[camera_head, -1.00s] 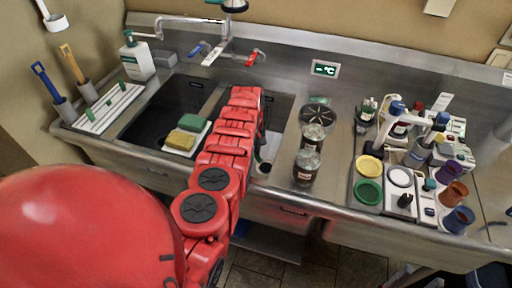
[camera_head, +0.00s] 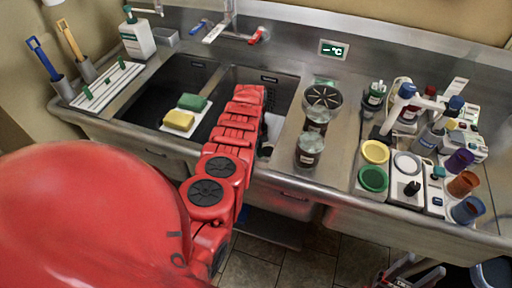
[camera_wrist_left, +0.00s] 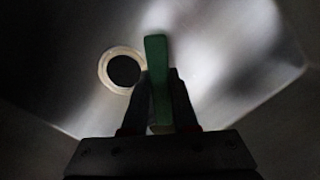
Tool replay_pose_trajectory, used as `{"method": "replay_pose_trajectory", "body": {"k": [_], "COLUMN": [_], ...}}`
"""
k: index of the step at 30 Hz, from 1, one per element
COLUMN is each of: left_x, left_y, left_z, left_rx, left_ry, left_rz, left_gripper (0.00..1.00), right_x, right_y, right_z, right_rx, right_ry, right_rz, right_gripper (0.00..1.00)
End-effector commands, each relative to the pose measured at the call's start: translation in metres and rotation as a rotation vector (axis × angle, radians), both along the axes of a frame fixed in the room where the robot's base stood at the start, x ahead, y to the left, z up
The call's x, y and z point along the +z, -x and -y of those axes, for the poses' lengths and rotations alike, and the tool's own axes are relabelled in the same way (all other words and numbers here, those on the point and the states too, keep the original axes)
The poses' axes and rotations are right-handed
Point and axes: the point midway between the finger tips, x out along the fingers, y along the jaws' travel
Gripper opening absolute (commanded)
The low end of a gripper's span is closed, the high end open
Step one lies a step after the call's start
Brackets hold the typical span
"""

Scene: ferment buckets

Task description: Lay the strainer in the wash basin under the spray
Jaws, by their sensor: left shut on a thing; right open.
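My left arm reaches into the right basin (camera_head: 290,88), which I take as the wash basin. In the left wrist view my left gripper (camera_wrist_left: 158,100) is shut on a narrow green piece (camera_wrist_left: 156,62), which I take as the strainer's handle; the rest is mostly hidden. It is over the steel floor, beside the round drain (camera_wrist_left: 123,70). In the head view my arm and the basin's front hide most of this gripper. My right gripper (camera_head: 405,266) appears open and empty at the bottom edge, hard to make out. The spray head is out of view.
Yellow (camera_head: 178,121) and green (camera_head: 192,102) sponges lie at the left basin. Several bottles and cups crowd the right counter. The red-handled tap (camera_head: 256,36) is behind.

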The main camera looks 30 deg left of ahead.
Motion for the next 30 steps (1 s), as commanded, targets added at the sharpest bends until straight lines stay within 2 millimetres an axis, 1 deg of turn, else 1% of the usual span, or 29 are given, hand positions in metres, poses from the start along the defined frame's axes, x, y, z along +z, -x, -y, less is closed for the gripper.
{"method": "replay_pose_trajectory", "body": {"k": [21,29,30], "left_x": [-0.012,-0.012,-0.012], "left_y": [0.0,0.0,0.0], "left_z": [0.0,0.0,0.0], "left_rx": [0.0,0.0,0.0], "left_ry": [0.0,0.0,0.0], "left_rz": [0.0,0.0,0.0], "left_gripper": [0.0,0.0,0.32], "right_x": [-0.013,-0.012,-0.012], "right_y": [0.0,0.0,0.0], "right_z": [0.0,0.0,0.0], "right_rx": [0.0,0.0,0.0], "right_ry": [0.0,0.0,0.0], "right_rz": [0.0,0.0,0.0], "right_gripper": [0.5,0.5,0.5]}}
